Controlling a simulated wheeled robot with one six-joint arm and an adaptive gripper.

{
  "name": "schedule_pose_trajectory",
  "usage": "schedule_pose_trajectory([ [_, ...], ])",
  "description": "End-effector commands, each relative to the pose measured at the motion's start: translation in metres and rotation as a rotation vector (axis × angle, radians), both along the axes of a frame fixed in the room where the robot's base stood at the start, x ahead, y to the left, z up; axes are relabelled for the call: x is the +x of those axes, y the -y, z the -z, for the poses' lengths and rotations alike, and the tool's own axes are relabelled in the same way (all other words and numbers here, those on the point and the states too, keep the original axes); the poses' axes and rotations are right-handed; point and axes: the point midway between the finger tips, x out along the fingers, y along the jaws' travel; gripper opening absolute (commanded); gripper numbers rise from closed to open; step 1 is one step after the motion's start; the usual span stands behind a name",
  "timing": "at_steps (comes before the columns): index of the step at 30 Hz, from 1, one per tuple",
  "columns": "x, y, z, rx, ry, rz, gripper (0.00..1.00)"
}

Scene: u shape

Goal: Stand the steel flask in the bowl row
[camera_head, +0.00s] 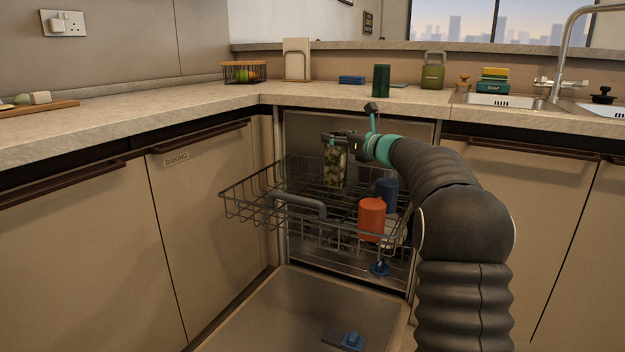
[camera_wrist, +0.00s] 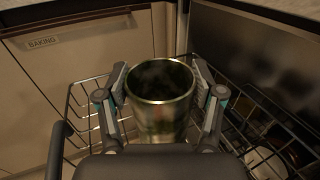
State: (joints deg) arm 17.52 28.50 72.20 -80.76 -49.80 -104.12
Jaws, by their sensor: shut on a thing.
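My gripper (camera_wrist: 163,100) is shut on the steel flask (camera_wrist: 162,112), a shiny, open-topped cylinder with mottled greenish reflections, one finger on each side. In the head view the flask (camera_head: 335,168) hangs upright at the end of my arm, over the back left part of the pulled-out wire rack (camera_head: 248,197). Whether its base touches the wires I cannot tell. In the wrist view a pale rounded dish, perhaps a bowl (camera_wrist: 262,160), shows in the rack at lower right, partly cut off. The bowl row is mostly hidden in the head view by cups and my arm.
An orange cup (camera_head: 371,217) and a blue cup (camera_head: 387,190) stand in the rack's right part. The dishwasher door (camera_head: 285,310) lies open below with a blue item (camera_head: 344,339) on it. The rack's left part looks empty. The counter edge (camera_head: 350,104) runs above and behind.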

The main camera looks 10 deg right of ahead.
Motion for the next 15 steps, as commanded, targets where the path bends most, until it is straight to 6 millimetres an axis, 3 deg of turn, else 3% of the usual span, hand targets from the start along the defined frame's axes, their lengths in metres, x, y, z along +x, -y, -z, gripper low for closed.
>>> schedule_pose_trajectory([
  [7, -0.011, -0.049, 0.029, 0.001, 0.001, -0.004, 0.0],
  [15, -0.015, -0.07, 0.041, 0.0, 0.002, -0.003, 0.0],
])
